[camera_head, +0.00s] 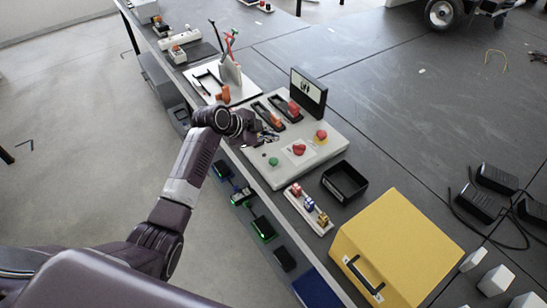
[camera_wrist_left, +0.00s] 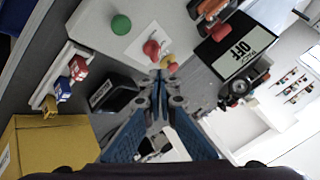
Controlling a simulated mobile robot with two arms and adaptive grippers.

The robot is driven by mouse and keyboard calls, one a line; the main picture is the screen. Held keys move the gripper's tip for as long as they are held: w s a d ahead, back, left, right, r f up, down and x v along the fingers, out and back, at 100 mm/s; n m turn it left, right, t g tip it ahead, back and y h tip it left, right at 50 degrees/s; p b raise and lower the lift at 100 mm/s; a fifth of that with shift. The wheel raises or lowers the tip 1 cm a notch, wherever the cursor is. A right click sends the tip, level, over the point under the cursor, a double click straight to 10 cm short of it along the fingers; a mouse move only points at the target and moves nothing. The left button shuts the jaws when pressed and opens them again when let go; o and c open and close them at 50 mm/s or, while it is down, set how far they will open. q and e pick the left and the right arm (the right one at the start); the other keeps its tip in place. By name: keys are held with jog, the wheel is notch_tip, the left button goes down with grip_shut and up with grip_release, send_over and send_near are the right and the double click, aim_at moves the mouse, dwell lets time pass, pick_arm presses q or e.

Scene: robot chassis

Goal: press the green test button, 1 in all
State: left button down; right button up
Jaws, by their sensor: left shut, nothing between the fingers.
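The green test button (camera_head: 273,161) is a small round dome on the light grey control panel (camera_head: 264,178), near its front left part. It also shows in the left wrist view (camera_wrist_left: 121,25), up and left of my fingertips. My left gripper (camera_head: 273,138) is over the panel, just behind the green button in the head view. In the left wrist view its fingertips (camera_wrist_left: 159,76) are together, with nothing between them, and apart from the green button. My right gripper is in neither view.
A black tray (camera_head: 345,181) and yellow case (camera_head: 398,245) stand nearby.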

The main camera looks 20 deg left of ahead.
pick_arm(q)
jog(key=shift+w+r, duration=0.1)
jog(key=shift+r, duration=0.1)
jog(key=shift+f, duration=0.1)
jog(key=b, duration=0.6)
send_over(272, 161)
notch_tip(272, 161, down, 8)
jog(key=shift+r, duration=0.2)
jog(key=shift+f+b, duration=0.6)
dwell(0.5)
jog(key=shift+f, duration=0.4)
